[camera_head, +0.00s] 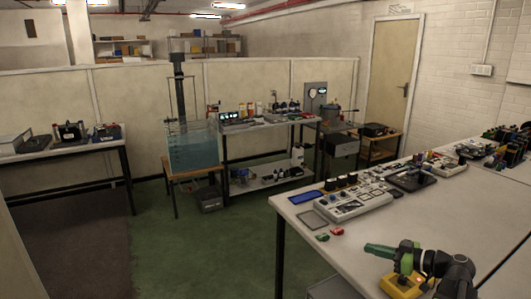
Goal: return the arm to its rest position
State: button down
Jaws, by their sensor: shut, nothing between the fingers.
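A long pale table (375,222) fills the right side, with several instruments, a blue tray (306,197) and small red and green pieces. A water tank (194,150) stands on a wooden stand. A shelved bench (262,185) stands beside it. The green floor (215,250) at centre is clear.

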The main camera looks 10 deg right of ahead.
jog(key=w+a+n+g+y+p, duration=0.1)
jog(key=w+a+n+g, duration=0.15)
jog(key=a, duration=0.55)
jog(key=w+a+n+g+y+p, duration=0.1)
jog(key=w+a, duration=0.2)
jog(key=a, duration=0.5)
jog(key=s+a+f+g+h+p, duration=0.1)
jog(key=a+f+g+h+p, duration=0.15)
jog(key=a, duration=0.55)
jog(key=s+a+f+m+g+h+p, duration=0.1)
jog(key=s+a+f+g, duration=0.15)
jog(key=a, duration=0.65)
jog(key=s+a+f+g+h+p, duration=0.15)
jog(key=a+g, duration=0.25)
jog(key=a, duration=0.4)
jog(key=s+d+f+m+h, duration=0.1)
jog(key=d+f+m+h, duration=0.1)
jog(key=d+m+h, duration=0.3)
jog(key=d+m, duration=0.3)
jog(key=m, duration=0.1)
jog(key=shift+f, duration=0.4)
